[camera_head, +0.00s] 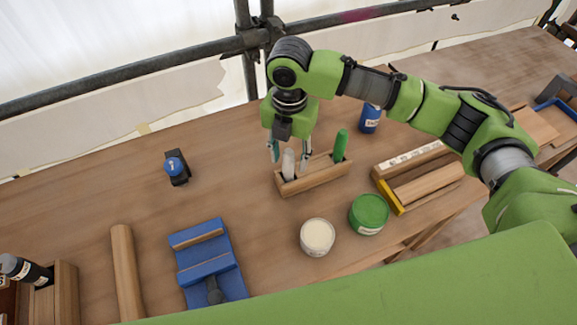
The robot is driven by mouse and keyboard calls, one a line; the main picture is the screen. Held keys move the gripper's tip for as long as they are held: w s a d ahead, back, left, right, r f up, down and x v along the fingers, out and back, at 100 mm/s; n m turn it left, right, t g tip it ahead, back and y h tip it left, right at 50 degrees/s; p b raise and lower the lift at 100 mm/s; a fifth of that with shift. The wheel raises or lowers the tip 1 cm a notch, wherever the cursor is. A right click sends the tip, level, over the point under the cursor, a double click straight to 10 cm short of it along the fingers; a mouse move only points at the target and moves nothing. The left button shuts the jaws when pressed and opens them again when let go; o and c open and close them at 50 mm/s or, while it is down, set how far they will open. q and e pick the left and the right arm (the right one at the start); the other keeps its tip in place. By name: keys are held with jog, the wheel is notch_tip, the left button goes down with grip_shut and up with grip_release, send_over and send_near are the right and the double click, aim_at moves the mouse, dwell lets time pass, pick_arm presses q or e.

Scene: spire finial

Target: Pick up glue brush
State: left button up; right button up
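A small wooden rack (318,176) stands on the table and holds upright tools. One has a pale grey-white handle (289,164) and one has a green handle (340,145). I cannot tell for certain which of them is the glue brush. My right gripper (290,154) points down over the rack's left end. Its fingers are apart, one on each side of the pale handle in the picture; I cannot see contact. The gripper partly hides the rack's back. My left gripper is not in view.
A cream-topped tin (317,237) and a green tin (368,214) stand in front of the rack. A blue bottle (370,119) stands behind it. A wooden tray with a yellow end (390,197) is to the right. A blue vise-like fixture (207,262) lies front left.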

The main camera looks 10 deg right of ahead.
aim_at(288, 168)
jog(key=shift+w+f, duration=0.1)
jog(key=shift+f, duration=0.4)
jog(key=shift+w+f, duration=0.1)
jog(key=shift+f, duration=0.15)
jog(key=f, duration=0.1)
jog(key=f+p, duration=0.1)
jog(key=f, duration=0.2)
jog(key=shift+w+f+p, duration=0.15)
jog(key=shift+w+p, duration=0.1)
jog(key=shift+p, duration=0.15)
jog(key=shift+f, duration=0.4)
jog(key=shift+c, duration=0.5)
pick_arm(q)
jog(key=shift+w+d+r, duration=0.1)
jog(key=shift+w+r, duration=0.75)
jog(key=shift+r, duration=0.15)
pick_arm(e)
grip_shut()
